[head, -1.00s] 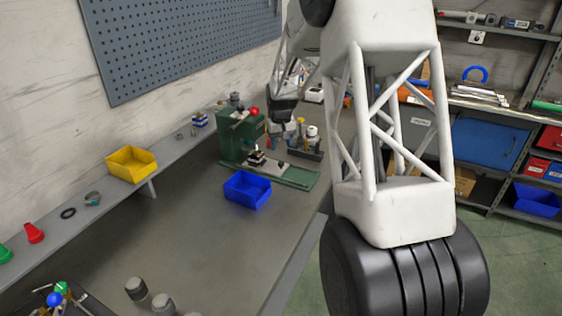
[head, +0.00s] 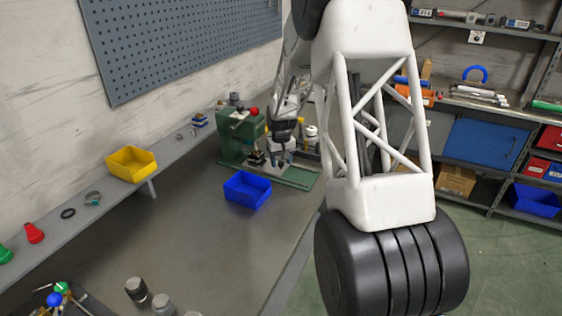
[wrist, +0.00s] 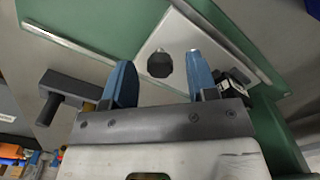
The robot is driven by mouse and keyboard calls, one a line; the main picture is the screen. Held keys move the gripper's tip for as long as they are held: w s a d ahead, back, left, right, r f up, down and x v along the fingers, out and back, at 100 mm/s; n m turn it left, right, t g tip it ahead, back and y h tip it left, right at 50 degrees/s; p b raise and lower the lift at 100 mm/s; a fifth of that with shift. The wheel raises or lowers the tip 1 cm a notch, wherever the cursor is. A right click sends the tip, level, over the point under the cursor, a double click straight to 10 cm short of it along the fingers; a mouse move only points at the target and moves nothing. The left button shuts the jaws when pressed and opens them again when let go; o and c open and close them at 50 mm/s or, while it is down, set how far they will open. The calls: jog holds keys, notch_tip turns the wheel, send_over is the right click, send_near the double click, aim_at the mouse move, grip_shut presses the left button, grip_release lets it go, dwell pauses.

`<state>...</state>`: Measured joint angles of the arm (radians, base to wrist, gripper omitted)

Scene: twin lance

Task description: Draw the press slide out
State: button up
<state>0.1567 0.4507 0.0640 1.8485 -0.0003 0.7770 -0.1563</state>
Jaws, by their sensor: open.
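The green press (head: 236,145) stands on the bench with its green base reaching right. The press slide is a pale metal plate (wrist: 205,50) on that base, with a dark many-sided knob (wrist: 160,64) on it. In the wrist view my gripper (wrist: 159,62) is open, its two blue fingers apart. The knob appears in the gap between the fingertips, with clear space on both sides; I cannot tell how far below the tips it is. In the head view my gripper (head: 280,158) hangs low over the slide and hides part of it.
A black block fixture (wrist: 235,80) sits close to the right finger. A dark handle-like part (wrist: 65,95) stands at left in the wrist view. A blue bin (head: 247,190) is in front of the press; bottles (head: 311,135) stand behind.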

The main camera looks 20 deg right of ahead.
jog(key=shift+f, duration=0.15)
grip_shut()
jog(key=shift+d, duration=0.1)
jog(key=s+d, duration=0.9)
jog(key=shift+s+d, duration=0.2)
jog(key=shift+s, duration=0.05)
dwell(0.4)
grip_release()
